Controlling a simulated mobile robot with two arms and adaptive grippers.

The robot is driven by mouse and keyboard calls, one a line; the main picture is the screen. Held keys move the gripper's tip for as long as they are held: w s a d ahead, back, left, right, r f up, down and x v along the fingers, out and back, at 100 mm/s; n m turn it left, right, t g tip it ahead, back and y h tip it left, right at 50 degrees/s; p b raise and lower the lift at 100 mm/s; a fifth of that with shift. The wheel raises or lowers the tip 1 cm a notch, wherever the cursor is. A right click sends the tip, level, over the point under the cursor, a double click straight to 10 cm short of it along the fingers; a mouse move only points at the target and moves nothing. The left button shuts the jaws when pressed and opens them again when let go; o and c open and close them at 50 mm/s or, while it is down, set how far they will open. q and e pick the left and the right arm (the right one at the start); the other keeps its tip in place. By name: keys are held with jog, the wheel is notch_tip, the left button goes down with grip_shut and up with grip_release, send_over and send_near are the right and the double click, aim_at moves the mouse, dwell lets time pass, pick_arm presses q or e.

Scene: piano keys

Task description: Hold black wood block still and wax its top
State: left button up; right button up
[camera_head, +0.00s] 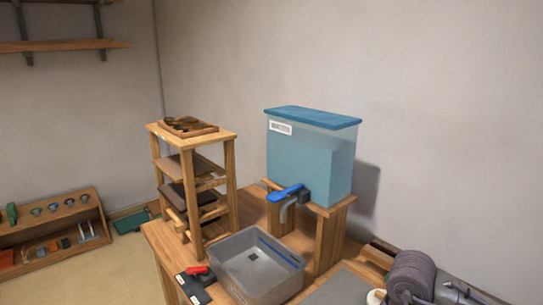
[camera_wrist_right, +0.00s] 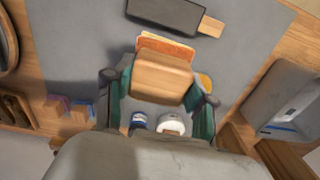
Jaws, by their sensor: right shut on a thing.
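My right gripper (camera_wrist_right: 160,98) has green-padded fingers and shows in the right wrist view. It is shut on a light-brown wood block (camera_wrist_right: 163,75). An orange flat piece (camera_wrist_right: 163,43) shows just beyond that block; I cannot tell whether they are joined. A dark block (camera_wrist_right: 166,14) with a light wood end (camera_wrist_right: 211,26) lies on the grey surface (camera_wrist_right: 82,40) beyond, apart from the gripper. I cannot tell whether it is the black wood block. My left gripper is in neither view.
In the head view, a blue-lidded water tank (camera_head: 312,155) stands on a wooden stand behind a grey basin (camera_head: 258,268). A wooden rack (camera_head: 191,140) stands to its left. A red-handled tool (camera_head: 196,271) lies left of the basin. The wrist view shows two small jars, blue (camera_wrist_right: 138,122) and white (camera_wrist_right: 171,125).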

jog(key=s+a+r+n, duration=0.2)
jog(key=s+n, duration=0.5)
jog(key=n, duration=0.3)
jog(key=shift+a+b, duration=0.35)
jog(key=shift+a, duration=0.05)
jog(key=shift+r, duration=0.1)
